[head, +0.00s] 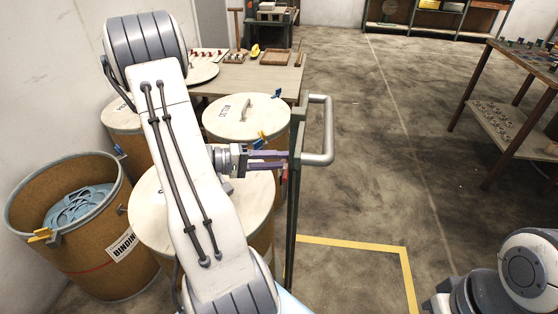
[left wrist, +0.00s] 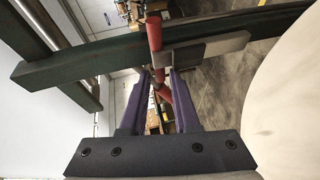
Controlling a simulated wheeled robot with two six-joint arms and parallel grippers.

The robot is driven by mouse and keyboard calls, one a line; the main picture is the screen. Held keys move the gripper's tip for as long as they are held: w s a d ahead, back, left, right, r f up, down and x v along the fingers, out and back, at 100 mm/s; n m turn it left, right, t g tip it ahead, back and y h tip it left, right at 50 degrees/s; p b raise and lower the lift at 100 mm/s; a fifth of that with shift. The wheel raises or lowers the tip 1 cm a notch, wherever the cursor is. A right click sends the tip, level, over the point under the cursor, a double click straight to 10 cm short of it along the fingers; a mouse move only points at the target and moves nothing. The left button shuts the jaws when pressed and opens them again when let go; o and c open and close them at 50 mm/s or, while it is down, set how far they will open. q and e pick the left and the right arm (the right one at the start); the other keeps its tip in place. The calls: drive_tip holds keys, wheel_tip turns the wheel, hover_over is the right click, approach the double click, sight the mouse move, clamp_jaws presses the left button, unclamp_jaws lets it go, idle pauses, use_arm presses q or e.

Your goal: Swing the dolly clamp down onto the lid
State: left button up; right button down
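The dolly clamp's red handle (left wrist: 155,35) and grey metal arm (left wrist: 208,50) show in the left wrist view, at the dark green dolly frame (left wrist: 90,62). In the head view a small red part (head: 285,174) shows beside the green post (head: 293,215). My left gripper (head: 284,160) has purple fingers and reaches right, to the post. In the left wrist view its fingertips (left wrist: 158,72) stand apart on either side of the red handle, with gaps visible. The cream lid (head: 150,212) of the front drum lies below my left arm, partly hidden. My right gripper is out of view.
The dolly's grey push handle (head: 328,130) sticks out to the right. A second lidded drum (head: 230,118) stands behind, an open drum (head: 85,235) at left. A workbench (head: 510,75) stands at right. The floor between is clear, with yellow tape (head: 360,245).

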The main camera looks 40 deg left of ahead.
use_arm(q)
drive_tip(key=shift+w+d, duration=0.15)
drive_tip(key=shift+c, duration=0.3)
clamp_jaws()
drive_tip(key=shift+f, duration=0.1)
idle(1.1)
